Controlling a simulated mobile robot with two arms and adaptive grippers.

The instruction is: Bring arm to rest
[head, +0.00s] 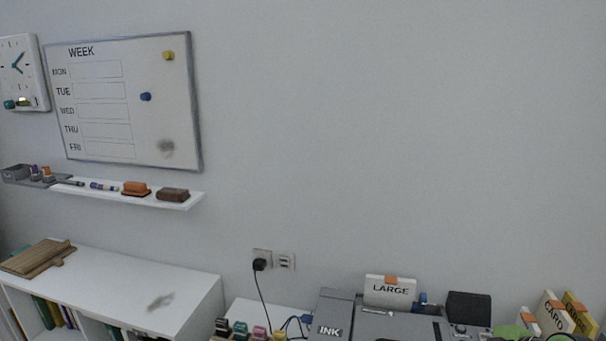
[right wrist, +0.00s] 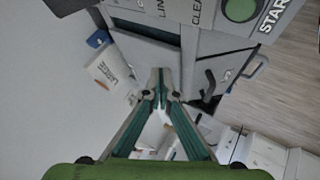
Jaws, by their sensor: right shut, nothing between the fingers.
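My right gripper (right wrist: 158,75) shows in the right wrist view. Its two green-edged fingers meet at the tips, shut with nothing between them. A grey machine panel with a green button (right wrist: 240,8) and the word START lies beyond the fingertips. I cannot tell how far the tips are from the machine.
The head view shows a white shelf desk (head: 120,285) at lower left and a wall ledge (head: 185,203) under a whiteboard (head: 150,130). A grey INK machine (head: 335,310), a LARGE box (head: 390,291) and several stamps crowd the bottom. The right wall is bare.

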